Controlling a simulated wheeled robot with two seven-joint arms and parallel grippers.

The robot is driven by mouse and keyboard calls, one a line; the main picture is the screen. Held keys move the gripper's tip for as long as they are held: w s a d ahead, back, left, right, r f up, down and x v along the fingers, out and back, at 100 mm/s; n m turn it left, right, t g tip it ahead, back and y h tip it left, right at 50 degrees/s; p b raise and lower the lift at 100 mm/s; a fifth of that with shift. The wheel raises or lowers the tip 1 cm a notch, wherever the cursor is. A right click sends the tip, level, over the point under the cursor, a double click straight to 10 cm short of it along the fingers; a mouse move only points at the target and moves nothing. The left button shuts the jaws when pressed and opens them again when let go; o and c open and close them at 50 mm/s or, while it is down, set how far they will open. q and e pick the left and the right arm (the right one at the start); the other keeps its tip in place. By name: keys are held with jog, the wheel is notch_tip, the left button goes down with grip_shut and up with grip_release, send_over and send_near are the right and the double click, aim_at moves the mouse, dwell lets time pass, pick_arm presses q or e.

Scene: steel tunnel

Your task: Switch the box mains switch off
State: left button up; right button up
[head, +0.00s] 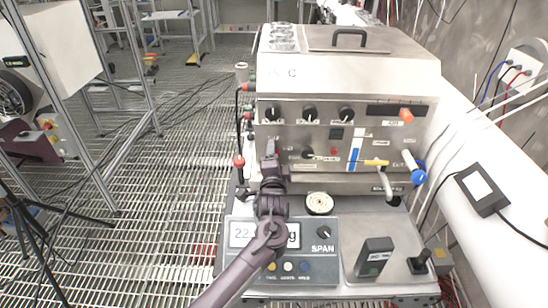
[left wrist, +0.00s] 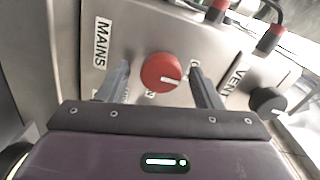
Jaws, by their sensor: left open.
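The box (head: 350,62) is a large steel cabinet with a front panel of knobs and labels. In the left wrist view, the mains switch (left wrist: 161,72) is a round red knob near a MAINS label (left wrist: 102,42). Its white mark points right in that view. Lettering around it is partly covered. My left gripper (head: 270,148) is in front of the left part of the box panel and hides the mains switch in the head view. In the left wrist view, the left gripper (left wrist: 161,88) is open, one finger on each side of the red knob, with gaps visible.
A black knob (left wrist: 268,100) by a VENT label and red connectors (left wrist: 270,38) are close by. Below the box panel are a scale (head: 320,262) with a digital readout, a round gauge (head: 319,203) and a black rocker unit (head: 374,257). A white pipe (head: 490,165) runs along the right.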

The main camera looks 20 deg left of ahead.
pick_arm(q)
jog(key=b+v, duration=0.1)
jog(key=v, duration=0.6)
jog(key=shift+s, duration=0.4)
jog(key=shift+d, duration=0.15)
